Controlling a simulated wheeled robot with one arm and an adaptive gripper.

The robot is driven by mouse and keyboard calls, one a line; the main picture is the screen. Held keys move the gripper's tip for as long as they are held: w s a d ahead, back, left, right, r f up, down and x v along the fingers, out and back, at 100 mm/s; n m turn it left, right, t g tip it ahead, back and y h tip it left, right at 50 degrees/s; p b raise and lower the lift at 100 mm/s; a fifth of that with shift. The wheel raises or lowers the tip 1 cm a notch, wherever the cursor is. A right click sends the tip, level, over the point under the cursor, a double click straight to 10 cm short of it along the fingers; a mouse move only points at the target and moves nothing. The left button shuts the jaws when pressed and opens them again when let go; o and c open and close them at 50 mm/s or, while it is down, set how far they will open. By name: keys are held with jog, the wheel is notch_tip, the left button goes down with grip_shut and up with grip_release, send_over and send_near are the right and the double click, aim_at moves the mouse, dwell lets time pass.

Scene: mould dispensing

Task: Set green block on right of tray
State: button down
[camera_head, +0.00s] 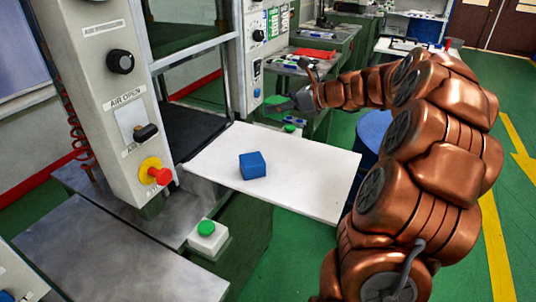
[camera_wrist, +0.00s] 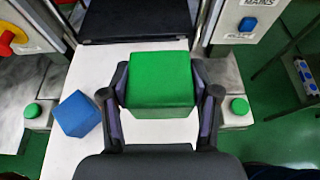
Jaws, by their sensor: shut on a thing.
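My gripper (camera_wrist: 160,84) is shut on the green block (camera_wrist: 160,78), with one finger on each side of it in the wrist view. A blue block (camera_head: 252,165) sits on the tray. In the wrist view the blue block (camera_wrist: 76,114) is at the left, apart from my gripper.
A grey machine post (camera_head: 105,90) with a red knob stands left of the tray. Green push buttons (camera_head: 206,228) flank the tray. A dark machine opening (camera_wrist: 132,20) lies beyond it. The part of the tray right of the blue block is clear in the head view.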

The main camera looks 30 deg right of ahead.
aim_at(279, 144)
jog(key=shift+f+b, duration=0.35)
jog(key=shift+f, duration=4.45)
jog(key=shift+c, duration=1.3)
grip_release()
jog(key=shift+f, duration=0.15)
jog(key=shift+s+d+r, duration=0.15)
jog(key=shift+s+r, duration=0.05)
jog(key=v, duration=1.1)
jog(key=shift+s+d+r, duration=0.1)
jog(key=shift+s, duration=0.15)
